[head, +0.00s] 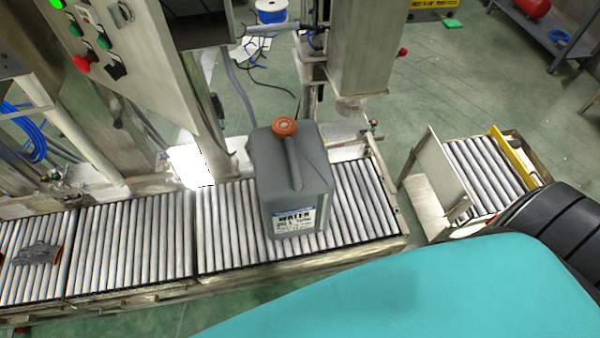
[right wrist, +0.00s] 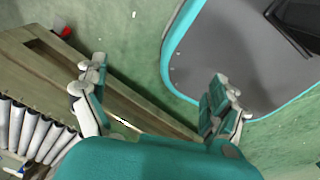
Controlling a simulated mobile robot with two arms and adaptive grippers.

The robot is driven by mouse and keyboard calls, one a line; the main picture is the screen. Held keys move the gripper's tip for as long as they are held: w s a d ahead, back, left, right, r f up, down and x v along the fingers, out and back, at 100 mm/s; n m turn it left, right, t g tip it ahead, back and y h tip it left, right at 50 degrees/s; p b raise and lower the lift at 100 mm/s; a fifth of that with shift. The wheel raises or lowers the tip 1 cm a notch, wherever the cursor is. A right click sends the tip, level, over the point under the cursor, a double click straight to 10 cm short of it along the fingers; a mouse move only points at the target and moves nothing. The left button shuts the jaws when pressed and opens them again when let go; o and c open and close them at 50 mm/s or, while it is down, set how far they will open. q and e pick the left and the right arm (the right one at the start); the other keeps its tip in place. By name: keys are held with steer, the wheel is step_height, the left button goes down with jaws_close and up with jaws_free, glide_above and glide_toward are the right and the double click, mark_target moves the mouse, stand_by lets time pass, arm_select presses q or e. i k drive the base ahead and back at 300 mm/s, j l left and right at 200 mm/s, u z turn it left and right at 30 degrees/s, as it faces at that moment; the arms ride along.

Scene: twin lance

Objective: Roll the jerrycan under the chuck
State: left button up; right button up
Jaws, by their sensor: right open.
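The grey jerrycan (head: 290,180) stands upright on the roller conveyor (head: 365,205) in the head view. It has an orange cap (head: 284,126) and a white WATER label on its front. A steel machine column (head: 370,50) rises behind it to the right; I cannot tell which part of the machine is the chuck. My right gripper (right wrist: 155,100) is open and empty in the right wrist view, above the floor beside a conveyor's edge, with no jerrycan in sight there. My left gripper is not in view.
The conveyor continues left, where a dark crumpled item (head: 38,254) lies on the rollers. A control panel (head: 95,45) with buttons leans over at upper left. A short separate roller section (head: 485,175) with an upright plate stands right, across a gap. Cables lie on the floor behind.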

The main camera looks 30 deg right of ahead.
mark_target(291, 178)
steer(key=i+j+z, duration=0.1)
steer(key=j+z, duration=0.2)
steer(key=j, duration=1.2)
steer(key=k+j+z, duration=0.1)
steer(key=j+z, duration=0.25)
steer(key=j, duration=1.1)
